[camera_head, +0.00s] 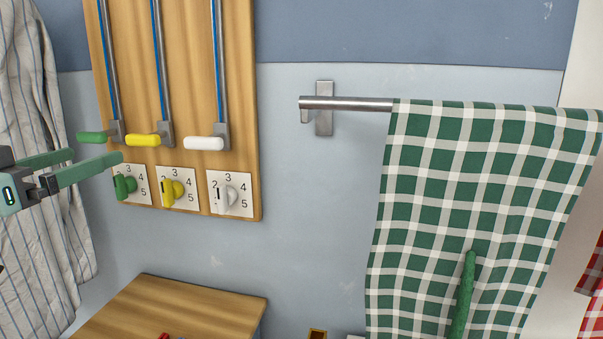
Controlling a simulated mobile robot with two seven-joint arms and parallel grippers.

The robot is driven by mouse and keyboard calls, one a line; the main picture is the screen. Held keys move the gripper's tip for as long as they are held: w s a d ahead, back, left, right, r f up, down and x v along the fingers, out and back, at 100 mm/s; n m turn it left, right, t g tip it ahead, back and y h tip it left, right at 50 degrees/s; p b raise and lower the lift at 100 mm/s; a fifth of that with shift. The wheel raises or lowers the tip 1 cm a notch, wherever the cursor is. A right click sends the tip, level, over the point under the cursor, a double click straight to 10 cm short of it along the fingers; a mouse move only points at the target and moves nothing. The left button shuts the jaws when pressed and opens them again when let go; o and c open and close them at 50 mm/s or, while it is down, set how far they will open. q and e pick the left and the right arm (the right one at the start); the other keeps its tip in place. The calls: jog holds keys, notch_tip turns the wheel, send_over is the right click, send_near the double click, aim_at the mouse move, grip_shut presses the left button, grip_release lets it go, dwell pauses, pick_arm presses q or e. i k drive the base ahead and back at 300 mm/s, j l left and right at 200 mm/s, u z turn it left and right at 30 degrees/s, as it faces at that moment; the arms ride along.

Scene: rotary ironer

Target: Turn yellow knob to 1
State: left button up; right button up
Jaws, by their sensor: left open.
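The yellow knob (168,194) sits on a white dial plate (190,203) on the wooden board. Digits 2 to 5 show around it; the digit 1 is not readable, and I cannot tell the exact setting. My left gripper (97,156) comes in from the left with its two green fingers apart and empty. Its fingertips are left of and above the yellow knob, apart from it in the picture. The nearer finger reaches over the upper edge of the green knob's plate. My right gripper is not in view.
A green knob (124,186) and a white knob (228,197) flank the yellow one. Above are green (93,137), yellow (143,140) and white (203,143) slider handles. A striped shirt (30,240) hangs left; a checked green cloth (420,180) hangs right. A wooden top (180,305) lies below.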

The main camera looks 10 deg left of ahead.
aim_at(171, 191)
jog(key=k+j, duration=0.1)
jog(key=k, duration=0.9)
